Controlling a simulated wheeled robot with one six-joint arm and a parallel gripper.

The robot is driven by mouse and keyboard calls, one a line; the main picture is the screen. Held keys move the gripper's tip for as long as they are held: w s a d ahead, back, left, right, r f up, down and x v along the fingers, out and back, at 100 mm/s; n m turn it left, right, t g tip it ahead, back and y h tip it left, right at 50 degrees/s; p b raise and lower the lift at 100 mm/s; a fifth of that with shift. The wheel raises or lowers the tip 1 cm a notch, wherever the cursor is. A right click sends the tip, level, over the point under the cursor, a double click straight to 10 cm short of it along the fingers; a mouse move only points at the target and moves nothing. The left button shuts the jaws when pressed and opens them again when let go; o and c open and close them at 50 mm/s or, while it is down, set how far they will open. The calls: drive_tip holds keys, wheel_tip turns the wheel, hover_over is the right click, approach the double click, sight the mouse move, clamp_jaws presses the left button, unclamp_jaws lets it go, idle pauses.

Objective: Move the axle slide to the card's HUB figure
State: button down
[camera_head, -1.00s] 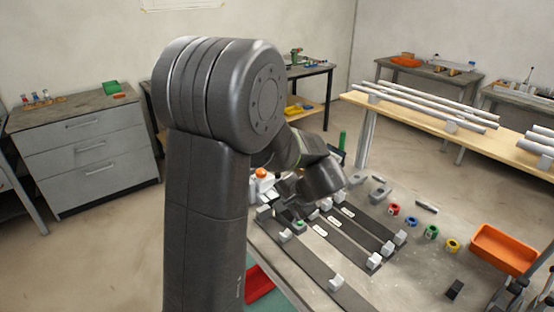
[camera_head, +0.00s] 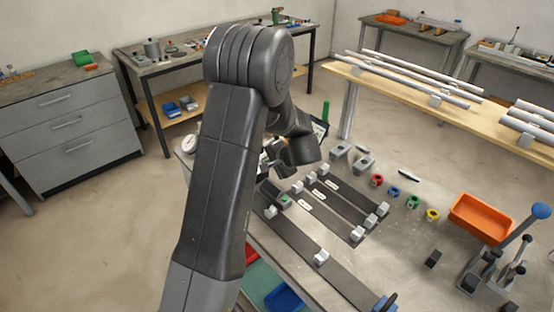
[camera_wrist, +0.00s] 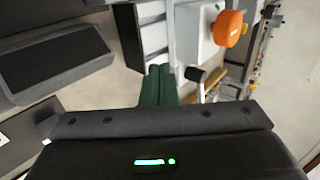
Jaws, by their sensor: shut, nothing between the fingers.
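Dark rails lie on the grey bench, including a long front rail (camera_head: 300,243), and carry pale grey blocks. One block (camera_head: 321,257) sits partway along the front rail; another block with a green mark (camera_head: 284,199) is at its upper left. I cannot tell which block is the axle slide. Small white labels (camera_head: 305,205) lie by the rails, too small to read. I cannot make out the card or a HUB figure. My gripper (camera_wrist: 160,70) shows dark green fingers together in the wrist view, shut and empty.
Red, blue, green and yellow rings (camera_head: 432,214) lie right of the rails. An orange bin (camera_head: 480,218) and a blue-knobbed lever press (camera_head: 541,211) stand further right. A green post (camera_head: 325,111) rises behind. An orange round part (camera_wrist: 228,28) shows in the wrist view.

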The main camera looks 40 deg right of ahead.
drive_tip(key=w, duration=0.2)
drive_tip(key=shift+w+a+r+p, duration=0.15)
drive_tip(key=shift+w+p, duration=0.2)
drive_tip(key=shift+p, duration=0.05)
drive_tip(key=shift+w, duration=0.1)
drive_tip(key=shift+w+f+b, duration=0.2)
drive_tip(key=shift+w+b, duration=0.2)
drive_tip(key=shift+b, duration=0.1)
drive_tip(key=w, duration=0.1)
drive_tip(key=w+b, duration=0.2)
drive_tip(key=shift+w+a, duration=0.25)
drive_tip(key=shift+w+r, duration=0.1)
drive_tip(key=shift+w, duration=0.2)
drive_tip(key=shift+r, duration=0.2)
drive_tip(key=shift+b, duration=0.3)
